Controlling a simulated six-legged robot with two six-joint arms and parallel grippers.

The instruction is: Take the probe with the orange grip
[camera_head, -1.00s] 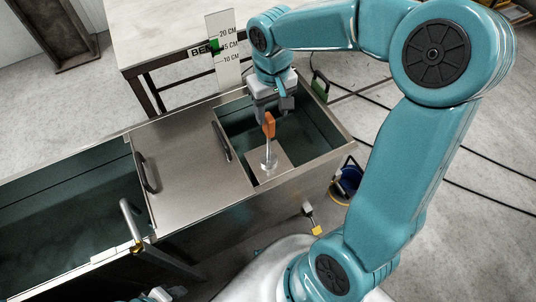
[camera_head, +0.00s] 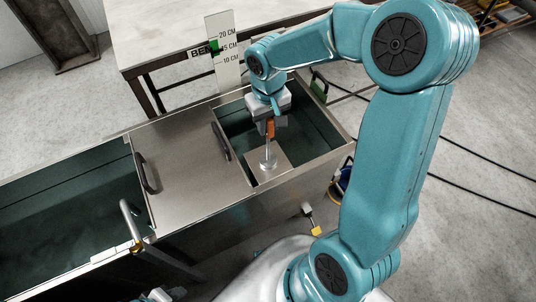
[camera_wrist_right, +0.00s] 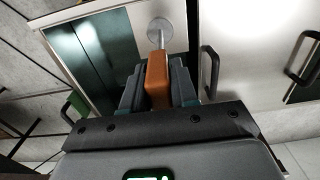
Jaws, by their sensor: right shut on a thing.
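The probe's orange grip (camera_head: 271,128) shows in the head view above the open bay at the right end of the metal cabinet. Its thin rod runs down to a round metal disc (camera_head: 268,163) over a pale plate. My right gripper (camera_head: 268,122) is shut on the orange grip from above. In the right wrist view the orange grip (camera_wrist_right: 158,78) sits between the two fingers, and the disc (camera_wrist_right: 160,30) shows beyond it. The probe stands about upright. Only a small piece of my left arm shows at the bottom edge; its gripper is not in view.
The cabinet's metal cover (camera_head: 190,175) with dark handles lies left of the bay. A height scale board (camera_head: 224,52) stands behind, by a table (camera_head: 160,35). A blue bucket (camera_head: 341,180) and cables lie on the floor at right.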

